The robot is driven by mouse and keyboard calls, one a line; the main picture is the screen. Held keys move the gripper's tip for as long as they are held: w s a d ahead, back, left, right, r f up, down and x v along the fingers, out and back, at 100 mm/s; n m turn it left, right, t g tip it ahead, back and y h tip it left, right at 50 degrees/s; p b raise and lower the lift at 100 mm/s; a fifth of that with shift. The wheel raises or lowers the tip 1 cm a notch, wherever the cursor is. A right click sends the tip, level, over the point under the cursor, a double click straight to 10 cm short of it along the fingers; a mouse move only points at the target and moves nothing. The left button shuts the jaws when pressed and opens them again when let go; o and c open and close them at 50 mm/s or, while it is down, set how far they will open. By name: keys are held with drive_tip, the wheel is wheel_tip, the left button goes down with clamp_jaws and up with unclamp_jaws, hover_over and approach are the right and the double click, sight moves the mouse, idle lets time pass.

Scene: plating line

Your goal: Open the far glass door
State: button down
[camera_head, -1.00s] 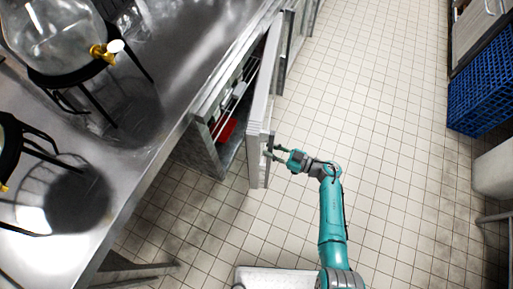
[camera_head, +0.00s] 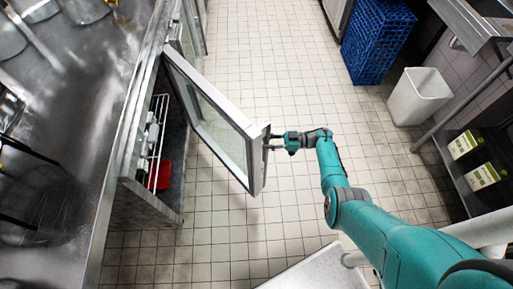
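A glass door (camera_head: 210,108) with a grey metal frame stands swung wide out from the under-counter cabinet (camera_head: 150,205). It is hinged at its farther edge, and its free edge points toward me. My gripper (camera_head: 271,142) is at the outer side of that free edge, at the door's handle. Its two fingers look apart, one on each side of the handle. The handle is small and partly hidden by the fingers, so I cannot tell whether they touch it. Through the opening, a wire rack (camera_head: 157,140) and a red item (camera_head: 160,175) show inside.
A steel counter (camera_head: 70,120) runs along the left above the cabinet. The tiled floor right of the door is clear. Blue crates (camera_head: 375,42), a white bin (camera_head: 418,97) and a shelf (camera_head: 462,185) with green-and-white cartons (camera_head: 465,144) stand on the right.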

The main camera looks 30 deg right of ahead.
drive_tip(key=shift+w+d+r, duration=0.15)
drive_tip(key=shift+w+d, duration=0.3)
drive_tip(key=shift+d, duration=0.2)
drive_tip(key=c, duration=1)
unclamp_jaws()
drive_tip(key=shift+a, duration=0.1)
drive_tip(key=shift+s, duration=0.15)
drive_tip(key=v, duration=1.1)
drive_tip(key=shift+s+d, duration=0.15)
drive_tip(key=shift+d, duration=0.25)
